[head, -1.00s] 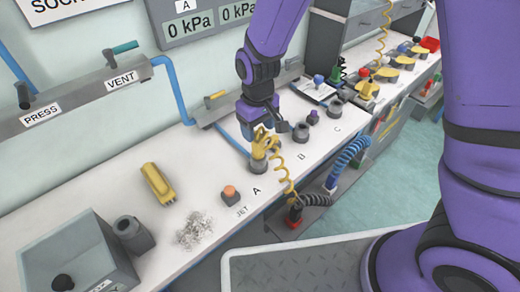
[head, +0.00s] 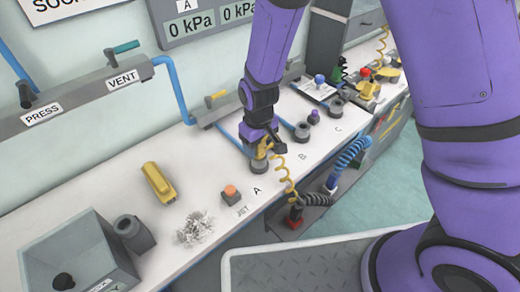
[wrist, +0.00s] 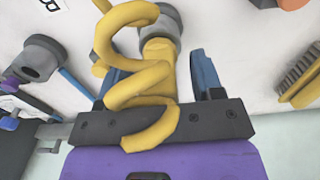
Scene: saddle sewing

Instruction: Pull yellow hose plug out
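The yellow plug (wrist: 160,52) sits at the grey socket (wrist: 172,20) by label A, which also shows in the head view (head: 259,166). A coiled yellow hose (head: 286,178) hangs from it toward the bench front; its loops (wrist: 140,85) cross in front of my gripper in the wrist view. My gripper (head: 262,142) is low over socket A and hides most of the plug in the head view. In the wrist view its blue fingers (wrist: 160,75) are apart, one on each side of the plug. A gap shows at the right finger; the left side is partly hidden by the hose.
Sockets B (head: 302,131) and C (head: 336,108) stand to the right. An orange button (head: 230,192), metal shavings (head: 194,229) and a yellow brush (head: 158,183) lie to the left. A blue coiled hose (head: 352,155) hangs at the bench front.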

